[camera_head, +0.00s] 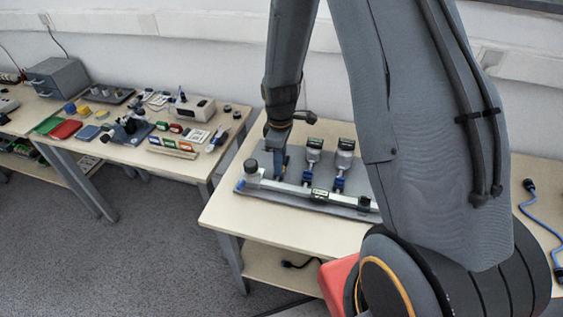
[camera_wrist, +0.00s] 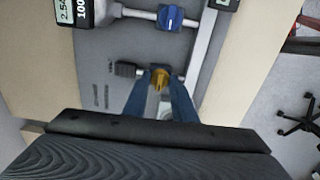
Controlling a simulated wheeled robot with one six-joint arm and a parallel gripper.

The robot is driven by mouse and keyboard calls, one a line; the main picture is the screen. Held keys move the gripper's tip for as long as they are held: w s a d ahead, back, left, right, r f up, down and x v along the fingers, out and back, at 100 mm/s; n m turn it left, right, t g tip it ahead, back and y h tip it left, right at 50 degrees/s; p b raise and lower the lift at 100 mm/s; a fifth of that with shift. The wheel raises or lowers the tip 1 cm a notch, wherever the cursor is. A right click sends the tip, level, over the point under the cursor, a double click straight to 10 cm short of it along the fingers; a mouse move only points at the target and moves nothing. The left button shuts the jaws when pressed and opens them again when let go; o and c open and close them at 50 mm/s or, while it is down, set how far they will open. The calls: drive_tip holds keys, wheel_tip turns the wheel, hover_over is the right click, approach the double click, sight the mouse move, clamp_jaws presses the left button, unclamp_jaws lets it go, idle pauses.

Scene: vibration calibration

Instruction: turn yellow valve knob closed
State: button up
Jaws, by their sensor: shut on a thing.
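The yellow valve knob (camera_wrist: 159,78) shows between the fingertips of my gripper (camera_wrist: 160,90) in the wrist view. The two blue fingers are shut on it, one on each side. A dark cylindrical fitting (camera_wrist: 126,69) sits just left of the knob. In the head view my gripper (camera_head: 280,163) points down at the left part of the grey valve panel (camera_head: 246,185). The yellow knob is hidden there behind the fingers.
A blue knob (camera_wrist: 171,17) sits on a pipe near the yellow one. Two upright gauges (camera_head: 314,148) (camera_head: 345,150) stand right of my gripper, and a pipe runs along the panel front. Another table (camera_head: 130,150) at left holds many small items.

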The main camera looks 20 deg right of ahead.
drive_tip(key=shift+s+a, duration=0.1)
drive_tip(key=shift+s, duration=0.1)
drive_tip(key=o, duration=1)
drive_tip(key=shift+o, duration=0.2)
drive_tip(key=shift+w, duration=0.1)
drive_tip(key=shift+w+r, duration=0.1)
drive_tip(key=shift+r, duration=0.5)
wheel_tip(320, 180, up, 7)
drive_tip(key=shift+f+b, duration=0.2)
drive_tip(key=shift+b, duration=0.55)
drive_tip(key=shift+s, duration=0.2)
